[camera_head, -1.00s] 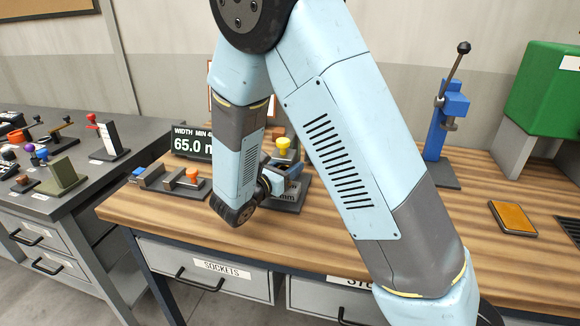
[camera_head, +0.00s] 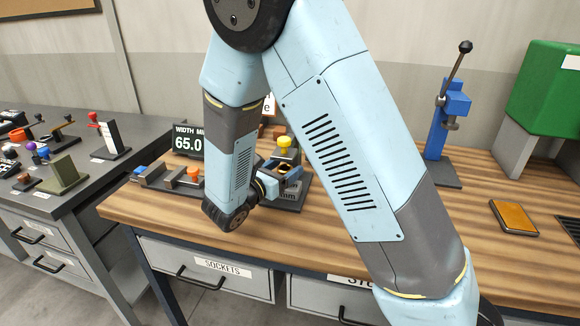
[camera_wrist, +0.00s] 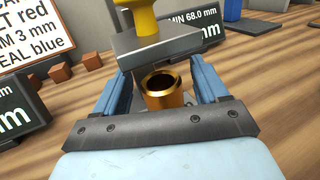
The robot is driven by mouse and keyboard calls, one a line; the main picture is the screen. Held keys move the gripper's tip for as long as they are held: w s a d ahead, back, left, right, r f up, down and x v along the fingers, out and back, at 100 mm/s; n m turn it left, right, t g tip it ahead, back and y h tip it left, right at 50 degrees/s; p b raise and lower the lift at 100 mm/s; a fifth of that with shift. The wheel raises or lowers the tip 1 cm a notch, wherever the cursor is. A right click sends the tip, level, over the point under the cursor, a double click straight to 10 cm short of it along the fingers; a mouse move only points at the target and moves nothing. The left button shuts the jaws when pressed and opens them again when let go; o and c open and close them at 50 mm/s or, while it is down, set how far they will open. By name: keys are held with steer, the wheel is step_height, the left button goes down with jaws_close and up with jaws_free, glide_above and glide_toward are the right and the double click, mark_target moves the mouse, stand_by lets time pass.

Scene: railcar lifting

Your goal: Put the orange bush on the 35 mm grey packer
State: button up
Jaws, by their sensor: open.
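A hollow orange-gold bush (camera_wrist: 165,90) stands between my gripper's two blue fingers in the wrist view, its open end facing up. My gripper (camera_wrist: 163,72) is open, with a finger on each side of the bush; I cannot tell whether either touches it. In the head view my gripper (camera_head: 287,172) is low over a dark base marked "mm" on the bench. A grey block (camera_wrist: 155,48) with a yellow knob (camera_wrist: 147,18) is just beyond the bush; the knob also shows in the head view (camera_head: 285,142). No 35 mm marking is readable, so I cannot tell which block is the packer.
A display reading 65.0 (camera_head: 187,139) and a grey fixture with an orange knob (camera_head: 194,174) stand left of my arm. A blue lever press (camera_head: 446,125) and an orange-topped pad (camera_head: 513,217) are on the right. The bench's front right is mostly clear.

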steer(key=v, duration=0.9)
steer(key=shift+s+a, duration=0.2)
steer(key=shift+a, duration=0.05)
